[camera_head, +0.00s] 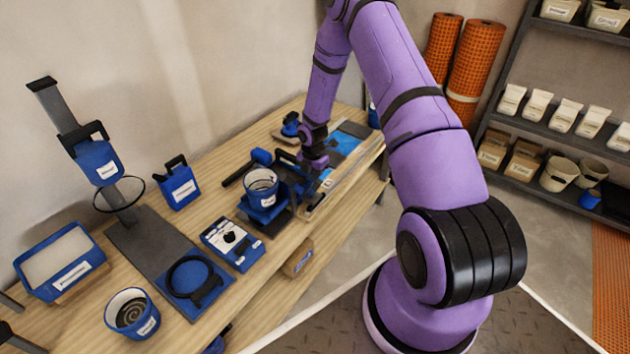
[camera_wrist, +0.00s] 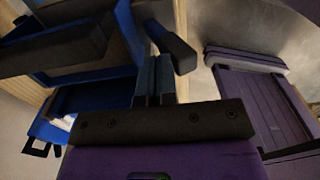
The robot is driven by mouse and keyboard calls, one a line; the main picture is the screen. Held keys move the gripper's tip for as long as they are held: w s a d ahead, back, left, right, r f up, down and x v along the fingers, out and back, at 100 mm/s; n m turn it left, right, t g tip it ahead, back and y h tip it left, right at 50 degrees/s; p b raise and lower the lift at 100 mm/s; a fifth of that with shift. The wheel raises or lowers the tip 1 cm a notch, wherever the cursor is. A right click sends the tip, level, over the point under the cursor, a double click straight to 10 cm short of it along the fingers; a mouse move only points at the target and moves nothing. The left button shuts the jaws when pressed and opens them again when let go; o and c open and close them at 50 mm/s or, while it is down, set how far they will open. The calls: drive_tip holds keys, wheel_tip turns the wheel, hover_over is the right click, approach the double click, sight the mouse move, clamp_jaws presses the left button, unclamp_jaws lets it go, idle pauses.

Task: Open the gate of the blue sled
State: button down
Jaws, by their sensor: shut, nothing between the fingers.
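The blue sled (camera_head: 256,211) sits on the workbench, just left of my gripper. A white-and-blue bucket (camera_head: 262,186) is on top of it. My gripper (camera_head: 308,188) is low over the bench at the sled's right side, pointing down. In the wrist view the fingers (camera_wrist: 155,78) are together and empty. A dark lever-like bar (camera_wrist: 170,46) with a blue arm lies right by the fingertips; I cannot tell whether they touch. Blue sled parts (camera_wrist: 95,98) fill the left of that view. Which part is the gate, and how it stands, is not clear.
A blue box with switches (camera_head: 232,245) stands in front of the sled. A dark-handled tool (camera_head: 246,168) lies behind it. A framed board with a blue patch (camera_head: 345,142) lies right of my gripper. A mixing stand (camera_head: 105,165) and a bucket (camera_head: 132,313) are further left.

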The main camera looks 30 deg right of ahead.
sight(320, 183)
drive_tip(key=shift+s+d+f, duration=0.25)
drive_tip(key=shift+s, duration=0.45)
drive_tip(key=shift+s+d+f, duration=0.2)
drive_tip(key=shift+s, duration=0.45)
drive_tip(key=shift+s+f, duration=0.1)
drive_tip(key=shift+s, duration=0.1)
